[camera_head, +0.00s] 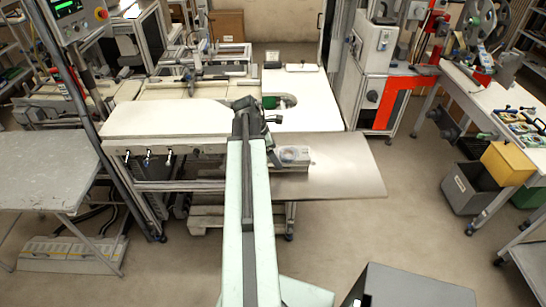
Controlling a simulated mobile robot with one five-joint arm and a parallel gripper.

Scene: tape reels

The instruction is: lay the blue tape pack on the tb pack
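I cannot pick out a blue tape pack in this view. A small pale grey block with a round ring on top (293,156) is at the left part of the bare metal shelf, just right of my arm. It may be the tb pack, but I cannot tell. My pale green arm reaches up the middle of the picture to a dark joint at the white table.
The metal shelf (345,172) is bare to the right. A green round part (269,102) is at the white table's cut-out (310,112). A grey table (50,170) stands left, a workbench with a yellow bin (506,163) right. Floor at the lower right is partly open.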

